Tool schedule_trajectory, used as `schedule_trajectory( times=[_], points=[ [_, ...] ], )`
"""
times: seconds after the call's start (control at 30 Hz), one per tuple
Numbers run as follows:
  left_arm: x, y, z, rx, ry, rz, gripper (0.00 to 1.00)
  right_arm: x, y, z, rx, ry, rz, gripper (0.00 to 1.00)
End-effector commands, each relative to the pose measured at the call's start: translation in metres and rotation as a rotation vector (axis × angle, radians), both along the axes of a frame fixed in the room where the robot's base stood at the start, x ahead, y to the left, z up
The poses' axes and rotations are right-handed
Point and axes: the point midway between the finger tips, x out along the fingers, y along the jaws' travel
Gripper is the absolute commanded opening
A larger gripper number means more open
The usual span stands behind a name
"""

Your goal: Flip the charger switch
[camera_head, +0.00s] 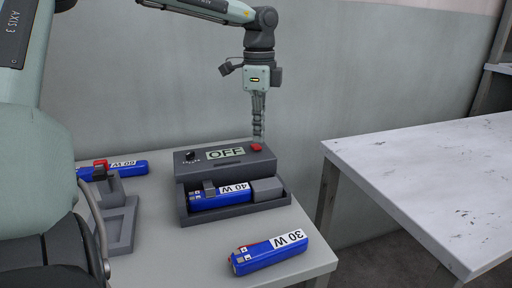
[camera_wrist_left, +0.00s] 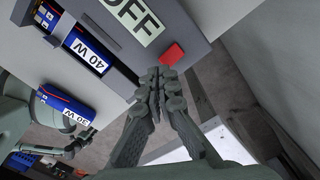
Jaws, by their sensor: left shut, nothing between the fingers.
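The charger (camera_head: 225,160) is a dark grey box on the table, with a sign reading OFF (camera_head: 226,153). Its red switch (camera_head: 257,147) is at the right end of the top face; it also shows in the left wrist view (camera_wrist_left: 173,54). My left gripper (camera_head: 258,137) points down just above the switch, shut and empty. In the left wrist view its fingertips (camera_wrist_left: 160,76) are together beside the switch; I cannot tell whether they touch it. A blue 40 W battery (camera_head: 218,196) lies in the charger's bay. What looks like my right gripper (camera_wrist_left: 78,142) shows small in the left wrist view, its fingers unclear.
A blue 30 W battery (camera_head: 268,252) lies on the table in front of the charger. A 60 W battery (camera_head: 125,168) lies at the left behind a grey fixture (camera_head: 118,225). A white table (camera_head: 430,165) stands empty on the right, across a gap. A wall is behind.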

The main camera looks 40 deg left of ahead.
Motion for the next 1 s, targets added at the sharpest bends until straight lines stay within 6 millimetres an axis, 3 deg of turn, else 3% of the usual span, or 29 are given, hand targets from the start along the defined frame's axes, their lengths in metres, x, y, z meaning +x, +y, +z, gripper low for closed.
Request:
schedule_trajectory(
  times=[1.0],
  points=[
    [0.000, 0.000, -0.022, 0.001, -0.001, 0.000, 0.00, 0.000, 0.000, -0.020, 0.000, 0.000, 0.000, 0.36]
  ],
)
